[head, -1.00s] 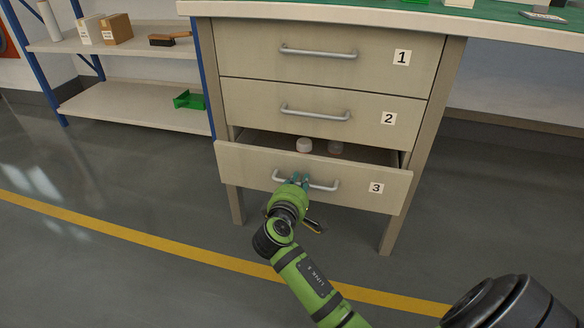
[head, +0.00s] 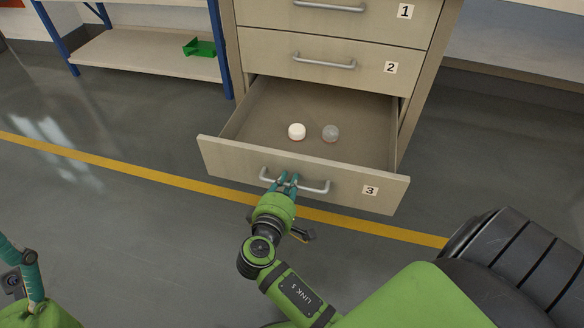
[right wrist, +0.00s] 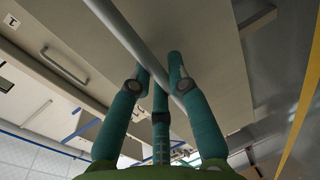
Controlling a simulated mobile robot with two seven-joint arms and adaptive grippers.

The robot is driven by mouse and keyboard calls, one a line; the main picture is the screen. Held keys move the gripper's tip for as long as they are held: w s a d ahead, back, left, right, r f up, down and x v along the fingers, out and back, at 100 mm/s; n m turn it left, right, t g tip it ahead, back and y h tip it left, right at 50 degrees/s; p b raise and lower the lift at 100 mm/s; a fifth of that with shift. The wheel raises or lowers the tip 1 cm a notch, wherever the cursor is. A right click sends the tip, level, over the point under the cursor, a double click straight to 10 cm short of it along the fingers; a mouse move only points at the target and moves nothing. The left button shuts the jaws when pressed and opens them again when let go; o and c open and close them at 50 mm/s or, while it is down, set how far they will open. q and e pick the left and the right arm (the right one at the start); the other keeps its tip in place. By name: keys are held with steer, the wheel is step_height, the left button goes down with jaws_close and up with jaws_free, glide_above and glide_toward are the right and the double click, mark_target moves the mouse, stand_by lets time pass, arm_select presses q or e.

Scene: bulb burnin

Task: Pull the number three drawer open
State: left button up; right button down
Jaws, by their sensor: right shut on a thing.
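The number three drawer (head: 330,184) is the lowest of the cabinet and stands far out, its inside in view. Its bar handle (head: 315,189) runs across the front. My right gripper (head: 286,181) is shut on this handle, left of its middle. In the right wrist view the bar (right wrist: 137,45) passes between the teal fingers of the gripper (right wrist: 160,85). Part of my left gripper (head: 22,258) shows at the lower left, away from the cabinet; its fingertips are not clear.
A white round item (head: 297,131) and a greyish one (head: 331,133) lie in the open drawer. Drawers one (head: 375,22) and two (head: 375,72) above are shut. A shelf (head: 140,52) with a green bin (head: 199,47) stands at the left. Floor in front is clear.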

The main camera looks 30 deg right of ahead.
steer(key=shift+s+a, duration=0.25)
steer(key=shift+a, duration=0.05)
steer(key=c, duration=1.2)
jaws_free()
steer(key=shift+o, duration=0.2)
